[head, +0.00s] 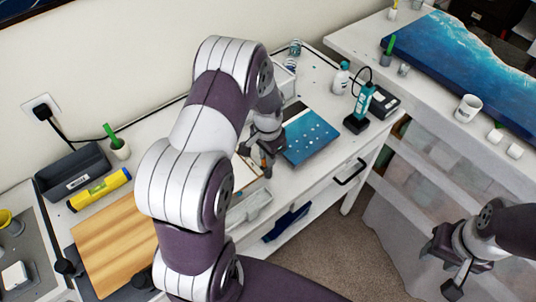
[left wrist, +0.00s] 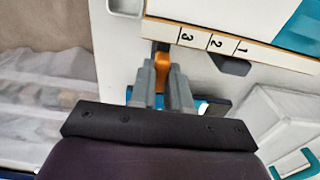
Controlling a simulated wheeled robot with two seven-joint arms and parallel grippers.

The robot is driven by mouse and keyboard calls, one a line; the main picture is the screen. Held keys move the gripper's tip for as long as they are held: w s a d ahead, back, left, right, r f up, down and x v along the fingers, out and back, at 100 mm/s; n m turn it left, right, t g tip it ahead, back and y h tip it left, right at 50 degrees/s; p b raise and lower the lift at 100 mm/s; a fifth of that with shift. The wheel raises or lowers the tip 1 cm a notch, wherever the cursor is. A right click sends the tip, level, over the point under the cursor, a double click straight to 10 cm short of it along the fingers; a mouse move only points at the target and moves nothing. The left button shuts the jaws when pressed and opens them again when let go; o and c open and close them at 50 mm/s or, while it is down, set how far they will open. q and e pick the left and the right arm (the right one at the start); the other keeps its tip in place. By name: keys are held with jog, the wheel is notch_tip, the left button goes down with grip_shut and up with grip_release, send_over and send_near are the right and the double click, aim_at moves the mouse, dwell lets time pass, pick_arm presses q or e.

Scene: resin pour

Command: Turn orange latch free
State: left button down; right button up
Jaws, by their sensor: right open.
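The orange latch (left wrist: 162,69) shows in the left wrist view between the two grey fingers of my left gripper (left wrist: 162,84). The fingers press close on either side of it, and its lower part is hidden by them. It sits beside a pale strip marked 1, 2, 3 (left wrist: 228,46). In the head view my left gripper (head: 263,160) points down at the left edge of the blue panel (head: 309,138), with a small orange bit between its fingers. My right gripper (head: 440,274) is open and empty at the lower right, over the floor.
A teal bottle-like tool (head: 363,102) on a black base and a white bottle (head: 341,78) stand right of the panel. A wooden board (head: 110,240), yellow tube (head: 99,190) and dark bin (head: 73,172) lie left. A white mug (head: 468,108) stands on the far right table.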

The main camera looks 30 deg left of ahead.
pick_arm(q)
jog(key=shift+n, duration=0.3)
jog(key=n, duration=0.3)
jog(key=shift+n, duration=0.3)
jog(key=n, duration=0.4)
jog(key=shift+w+n, duration=0.1)
jog(key=shift+n, duration=0.2)
jog(key=n, duration=0.4)
jog(key=shift+r+n, duration=0.1)
jog(key=shift+n, duration=0.2)
jog(key=shift+w+n, duration=0.1)
jog(key=shift+n, duration=2.2)
jog(key=c, duration=1.1)
grip_release()
